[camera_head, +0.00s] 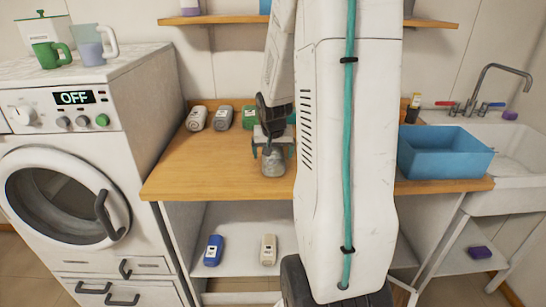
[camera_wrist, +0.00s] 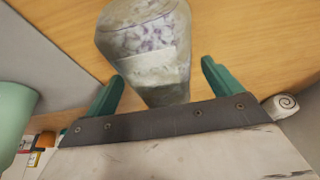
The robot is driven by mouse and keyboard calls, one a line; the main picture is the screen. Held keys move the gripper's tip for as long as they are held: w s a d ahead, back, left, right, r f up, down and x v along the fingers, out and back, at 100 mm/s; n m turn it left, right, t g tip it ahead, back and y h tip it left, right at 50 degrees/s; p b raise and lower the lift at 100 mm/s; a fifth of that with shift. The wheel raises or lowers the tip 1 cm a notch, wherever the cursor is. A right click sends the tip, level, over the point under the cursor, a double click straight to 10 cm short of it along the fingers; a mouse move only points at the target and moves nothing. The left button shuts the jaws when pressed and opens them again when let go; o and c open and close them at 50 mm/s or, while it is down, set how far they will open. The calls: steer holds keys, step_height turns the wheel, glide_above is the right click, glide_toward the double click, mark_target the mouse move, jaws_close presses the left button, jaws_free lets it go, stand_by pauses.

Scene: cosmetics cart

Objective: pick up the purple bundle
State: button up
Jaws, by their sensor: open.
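A pale grey, rounded object with mottled purple patches and a plain band stands on the wooden worktop. In the wrist view this mottled object (camera_wrist: 150,45) lies between and ahead of the two green fingers of my gripper (camera_wrist: 160,85). In the head view the mottled object (camera_head: 272,163) is just below my gripper (camera_head: 272,148), which is open. I cannot tell whether the fingers touch it. I cannot tell whether it is a bundle or a jar. Small purple blocks also show, one on the sink edge (camera_head: 510,115) and one on the low shelf (camera_head: 480,252).
The wooden worktop (camera_head: 200,170) is bare left of the mottled object. Grey containers (camera_head: 196,118) and a green one (camera_head: 250,117) stand behind. A blue bin (camera_head: 445,152) stands right, beside the sink. Blue (camera_head: 213,250) and cream (camera_head: 268,250) bottles are on the lower shelf.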

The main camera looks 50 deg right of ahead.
steer(key=shift+x, duration=0.85)
steer(key=c, duration=1.3)
steer(key=shift+r, duration=0.1)
steer(key=shift+r, duration=0.5)
step_height(320, 180, up, 2)
steer(key=shift+r, duration=0.15)
steer(key=s, duration=0.5)
steer(key=s+a+r, duration=0.1)
steer(key=s, duration=1)
steer(key=shift+a+r, duration=0.2)
steer(key=shift+r, duration=0.05)
